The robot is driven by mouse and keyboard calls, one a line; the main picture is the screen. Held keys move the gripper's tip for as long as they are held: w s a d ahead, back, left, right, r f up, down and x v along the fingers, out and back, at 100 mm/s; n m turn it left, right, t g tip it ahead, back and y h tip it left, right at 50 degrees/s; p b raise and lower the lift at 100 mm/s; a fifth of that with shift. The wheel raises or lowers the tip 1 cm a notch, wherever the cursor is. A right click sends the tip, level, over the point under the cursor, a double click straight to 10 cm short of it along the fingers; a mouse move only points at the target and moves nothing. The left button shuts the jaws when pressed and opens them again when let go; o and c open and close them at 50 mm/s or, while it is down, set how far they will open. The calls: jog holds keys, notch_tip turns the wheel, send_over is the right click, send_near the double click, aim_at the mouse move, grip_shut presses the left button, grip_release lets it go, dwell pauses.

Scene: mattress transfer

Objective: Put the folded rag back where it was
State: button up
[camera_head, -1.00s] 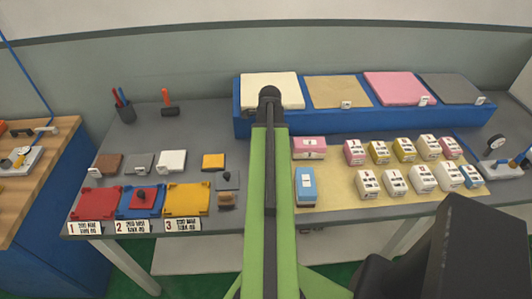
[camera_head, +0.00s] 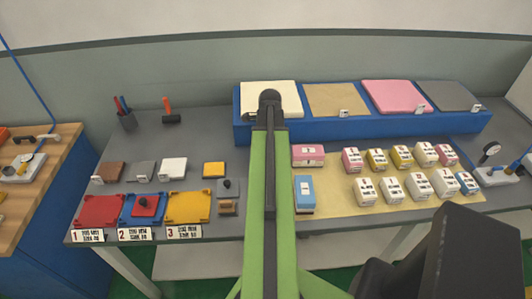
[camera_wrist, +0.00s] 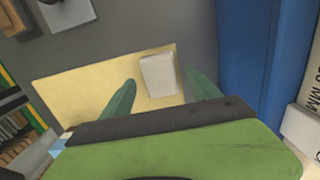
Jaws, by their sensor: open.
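In the wrist view a pale grey-white flat piece (camera_wrist: 158,75) lies on the yellow mat (camera_wrist: 85,90), near its edge. It may be the folded rag; its folds are too small to tell. My gripper (camera_wrist: 160,77) is open, with one green finger on each side of this piece in the picture. I cannot tell whether the fingers touch it or how high they are above it. In the head view my green arm hides the gripper and this part of the mat; the rest of the mat (camera_head: 330,222) shows to the right.
A blue riser (camera_head: 375,130) with flat coloured pads stands along the back; it also shows in the wrist view (camera_wrist: 243,60). Several labelled blocks (camera_head: 420,184) stand on the mat. Red, blue and yellow trays (camera_head: 188,207) lie at left. The grey table (camera_head: 190,142) has free room behind them.

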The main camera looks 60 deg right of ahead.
notch_tip(320, 180, up, 10)
jog(key=p, duration=0.8)
jog(key=shift+s+f, duration=0.15)
jog(key=shift+f, duration=0.1)
jog(key=w+a+n, duration=0.8)
jog(key=w+a, duration=0.2)
jog(key=a, duration=0.3)
jog(key=w+a+n, duration=0.7)
jog(key=w+a, duration=0.2)
jog(key=a, duration=0.3)
jog(key=w+a+n, duration=0.3)
jog(key=a+n, duration=1)
jog(key=a, duration=1.2)
jog(key=shift+n, duration=0.4)
